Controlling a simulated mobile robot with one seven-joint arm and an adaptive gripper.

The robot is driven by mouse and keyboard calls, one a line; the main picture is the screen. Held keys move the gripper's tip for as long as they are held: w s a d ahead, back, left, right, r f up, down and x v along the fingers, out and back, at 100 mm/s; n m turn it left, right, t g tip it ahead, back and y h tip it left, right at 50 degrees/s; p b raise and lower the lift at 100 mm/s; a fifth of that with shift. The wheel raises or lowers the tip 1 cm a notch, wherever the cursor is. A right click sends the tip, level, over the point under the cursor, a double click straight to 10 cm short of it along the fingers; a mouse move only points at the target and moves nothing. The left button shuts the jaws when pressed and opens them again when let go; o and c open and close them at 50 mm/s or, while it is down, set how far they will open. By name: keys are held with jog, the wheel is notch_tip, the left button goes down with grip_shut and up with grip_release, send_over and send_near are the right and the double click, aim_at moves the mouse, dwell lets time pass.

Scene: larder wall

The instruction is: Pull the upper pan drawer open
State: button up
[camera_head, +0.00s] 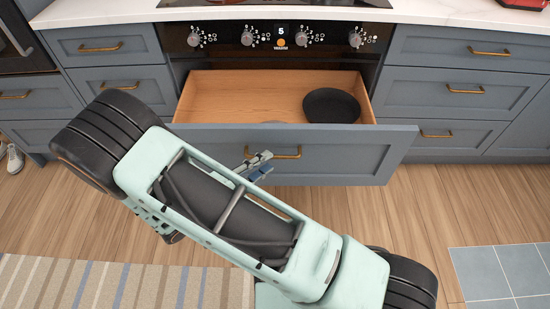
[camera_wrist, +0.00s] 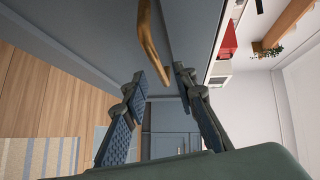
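The upper pan drawer (camera_head: 340,152) below the oven stands pulled out, its wooden inside showing. Its brass bar handle (camera_head: 287,156) is on the blue-grey front; the handle also shows in the wrist view (camera_wrist: 150,38). A dark round pan (camera_head: 331,105) lies in the drawer at the right. My gripper (camera_head: 259,166) is at the left part of the handle. In the wrist view my gripper (camera_wrist: 160,82) has its two fingers apart, with the handle's near end between or just beyond the fingertips. I cannot tell whether either finger touches it.
Closed drawers with brass handles flank the open one on the left (camera_head: 120,85) and right (camera_head: 465,90). Oven knobs (camera_head: 302,38) are above, under a white worktop (camera_head: 440,12).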

aim_at(275, 156)
jog(key=shift+x, duration=2.3)
jog(key=shift+c, duration=0.2)
grip_shut()
